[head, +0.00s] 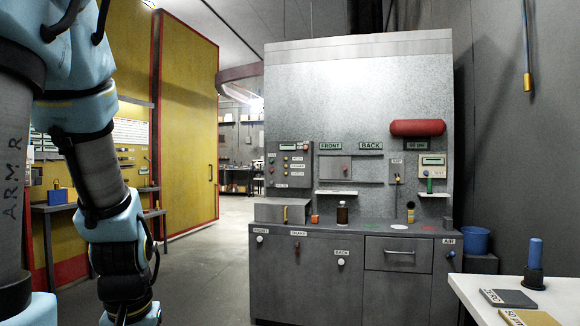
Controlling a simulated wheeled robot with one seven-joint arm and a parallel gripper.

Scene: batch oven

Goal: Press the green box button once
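No part is clearly readable as the green box button from here. A small green upright piece (429,186) shows at the right of the oven front, just above a white ledge (433,195) and below a grey control box (432,162) with a pale display. I cannot tell whether it is a button. A grey control panel (291,164) with several small knobs and a green-lit display is at the left. My arm hangs down at the left of the head view, well away from both panels. Its gripper is below the picture's edge.
A grey counter (320,232) runs below the panels, with a brown jar (342,213) and an orange block (314,219) on it. A red cylinder (417,128) is above. A white table (480,297) stands at right front. The floor (205,285) left of the counter is clear.

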